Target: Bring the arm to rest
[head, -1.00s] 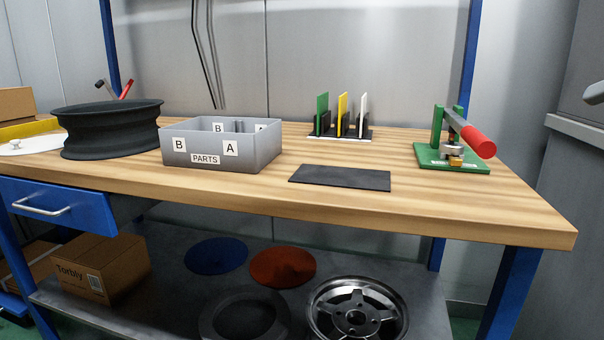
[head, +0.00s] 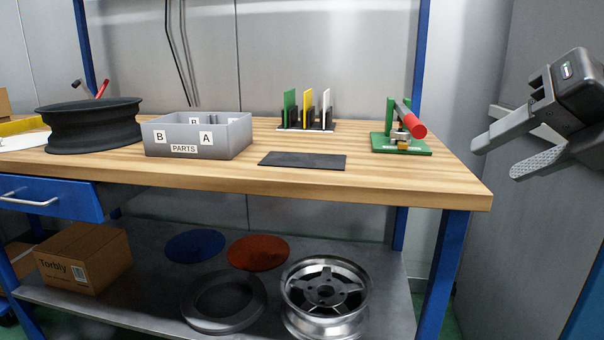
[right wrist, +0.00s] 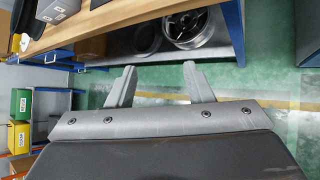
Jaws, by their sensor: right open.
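My right gripper (head: 492,160) is at the right of the head view, beyond the right end of the wooden workbench (head: 400,183). Its two fingers are apart with nothing between them. In the right wrist view the fingers of my right gripper (right wrist: 157,88) are also apart, above the green floor, with the bench edge farther off. My left gripper is in neither view.
On the bench stand a black wheel rim (head: 90,128), a grey PARTS bin (head: 225,140), a rack with coloured plates (head: 306,127), a black mat (head: 302,160) and a green press with red handle (head: 402,145). A silver wheel (head: 325,292) lies on the lower shelf. A grey cabinet (head: 530,240) is at right.

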